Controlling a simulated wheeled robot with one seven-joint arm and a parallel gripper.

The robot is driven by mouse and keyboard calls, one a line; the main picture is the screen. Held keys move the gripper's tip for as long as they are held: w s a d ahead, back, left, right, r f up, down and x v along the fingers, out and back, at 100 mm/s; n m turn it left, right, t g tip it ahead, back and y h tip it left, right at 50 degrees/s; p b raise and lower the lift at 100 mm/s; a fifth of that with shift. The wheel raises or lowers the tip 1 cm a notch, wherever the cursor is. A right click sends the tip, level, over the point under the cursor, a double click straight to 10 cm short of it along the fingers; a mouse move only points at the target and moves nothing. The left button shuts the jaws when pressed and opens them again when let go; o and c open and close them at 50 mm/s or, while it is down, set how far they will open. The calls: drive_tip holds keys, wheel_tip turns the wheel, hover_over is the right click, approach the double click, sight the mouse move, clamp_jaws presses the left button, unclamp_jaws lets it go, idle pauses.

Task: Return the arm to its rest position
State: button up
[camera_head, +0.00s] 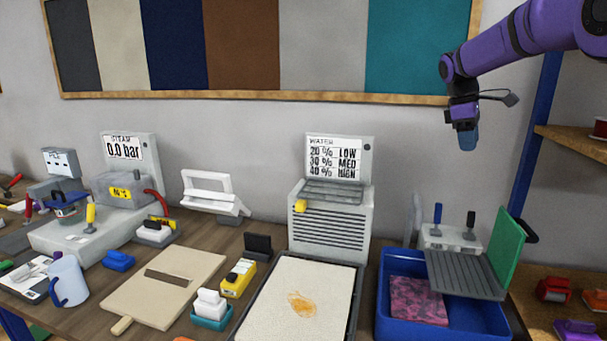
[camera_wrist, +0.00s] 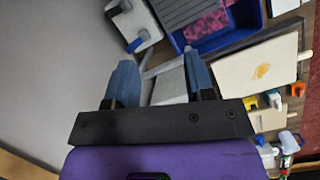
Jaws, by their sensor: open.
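My purple arm reaches in from the upper right in the head view, raised well above the bench. My gripper (camera_head: 467,138) points down in front of the grey wall, above and behind the blue tub. In the wrist view, the two blue fingers of my gripper (camera_wrist: 160,85) stand apart with nothing between them. It touches nothing that I can see.
Below stand a blue tub (camera_head: 393,325) with a pink patterned piece, a green board (camera_head: 508,252) and a water machine (camera_head: 331,235). A tray with a stained white mat (camera_head: 280,275) lies left. A blue post (camera_head: 536,140) and wooden shelves (camera_head: 575,142) are at right.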

drive_tip(key=s+a+r+m+t+y, duration=0.1)
drive_tip(key=s+a+r+m+t, duration=0.15)
drive_tip(key=s, duration=0.75)
drive_tip(key=s+a+r+m+t, duration=0.1)
drive_tip(key=s+a+r+m, duration=0.2)
drive_tip(key=s, duration=0.8)
drive_tip(key=s+a+f+m+t+y, duration=0.1)
drive_tip(key=s+f, duration=0.3)
drive_tip(key=s, duration=0.6)
drive_tip(key=s+a+f+m+t+y, duration=0.1)
drive_tip(key=s+a+f+m, duration=0.2)
drive_tip(key=s, duration=0.7)
drive_tip(key=shift+s+a+f+m+t, duration=0.15)
drive_tip(key=shift+a+f+m+t, duration=0.25)
drive_tip(key=shift+a+m, duration=0.15)
